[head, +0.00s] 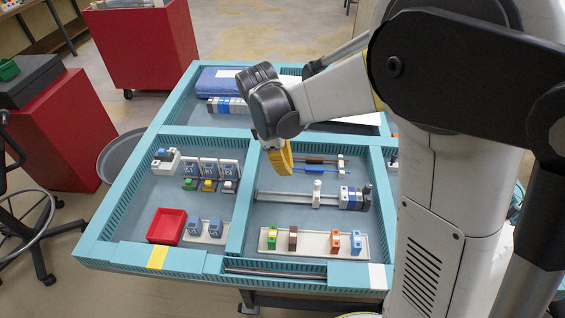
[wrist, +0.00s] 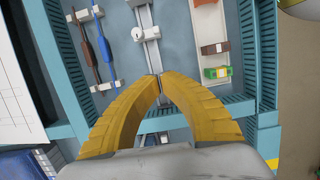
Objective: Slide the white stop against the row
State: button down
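The white stop (head: 316,193) stands upright on a grey metal rail (head: 284,196) in the right compartment of the teal table. It also shows in the wrist view (wrist: 138,34). The row (head: 350,198) of grey, white and blue blocks sits on the rail's right end, with bare rail between it and the stop. My gripper (head: 285,173) has yellow fingers and hangs above the rail's left part, apart from the stop. In the wrist view its fingertips (wrist: 158,77) meet with nothing seen between them. The row is not visible in the wrist view.
Brown and blue cables (head: 317,161) lie in holders behind the rail. A white tray (head: 313,251) with several coloured blocks lies in front. Teal slotted walls (head: 243,208) border the compartment. A red bin (head: 166,226) stands at left.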

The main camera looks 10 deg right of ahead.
aim_at(317, 194)
jog(key=b+x, duration=0.1)
jog(key=x, duration=0.2)
jog(key=b+x, duration=0.2)
jog(key=x, duration=0.2)
jog(key=b+x, duration=0.1)
jog(key=x, duration=0.3)
jog(key=shift+a, duration=0.3)
jog(key=d, duration=0.1)
jog(key=s+d+b, duration=0.1)
jog(key=d, duration=0.1)
jog(key=shift+d+r, duration=0.1)
jog(key=shift+r, duration=0.05)
jog(key=shift+s+d, duration=0.1)
jog(key=shift+d, duration=0.2)
jog(key=shift+d, duration=0.1)
jog(key=d, duration=0.2)
jog(key=s+d, duration=0.1)
jog(key=d, duration=0.2)
jog(key=shift+s+d, duration=0.35)
jog(key=shift+s, duration=0.05)
